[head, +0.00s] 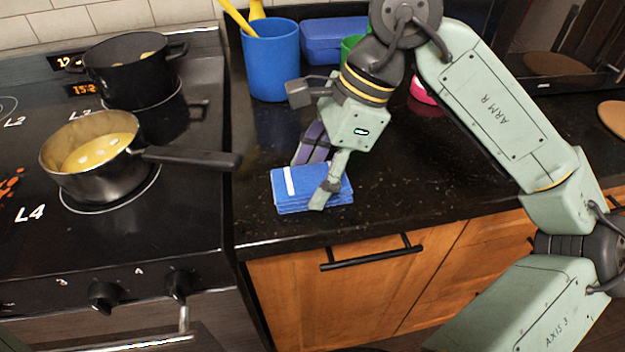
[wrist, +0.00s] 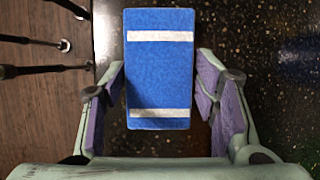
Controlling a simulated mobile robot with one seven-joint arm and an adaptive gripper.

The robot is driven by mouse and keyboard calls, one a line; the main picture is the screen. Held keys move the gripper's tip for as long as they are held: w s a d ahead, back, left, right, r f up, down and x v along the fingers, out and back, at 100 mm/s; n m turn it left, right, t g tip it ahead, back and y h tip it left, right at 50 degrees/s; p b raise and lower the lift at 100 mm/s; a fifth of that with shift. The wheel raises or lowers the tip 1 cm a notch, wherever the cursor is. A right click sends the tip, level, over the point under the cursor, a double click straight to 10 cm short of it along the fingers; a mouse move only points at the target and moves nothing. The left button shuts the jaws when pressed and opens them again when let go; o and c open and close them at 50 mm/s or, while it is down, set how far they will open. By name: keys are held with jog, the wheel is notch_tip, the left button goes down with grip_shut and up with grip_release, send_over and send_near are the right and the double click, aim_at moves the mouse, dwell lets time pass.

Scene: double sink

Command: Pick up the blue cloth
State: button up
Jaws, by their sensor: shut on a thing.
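The blue cloth (head: 300,200) is folded into a flat, layered stack with white stripes. In the head view it is near the front edge of the black counter, right of the stove; I cannot tell whether it rests on the counter or is just above it. My gripper (head: 316,178) points down at it, with one finger over its near side. In the wrist view the cloth (wrist: 160,75) lies lengthwise between the purple pads of my gripper (wrist: 160,90), which is shut on it across its width. The finger contact is partly hidden.
A pot of yellow food (head: 95,155) has its handle (head: 195,157) reaching toward the counter, left of my gripper. A dark pot (head: 130,75) stands behind. A blue cup (head: 271,65) with yellow utensils and a blue box (head: 330,40) stand at the back.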

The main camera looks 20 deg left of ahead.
aim_at(304, 178)
jog(key=shift+r, duration=0.55)
notch_tip(304, 178, up, 2)
jog(key=shift+r+b, duration=0.15)
jog(key=shift+b, duration=0.45)
jog(key=s+d+b, duration=0.1)
jog(key=s+d, duration=0.1)
jog(key=s, duration=0.5)
jog(key=s+d+r+b, duration=0.1)
jog(key=s+d+b, duration=0.1)
jog(key=s, duration=0.6)
jog(key=shift+d+r, duration=0.3)
jog(key=shift+d, duration=0.4)
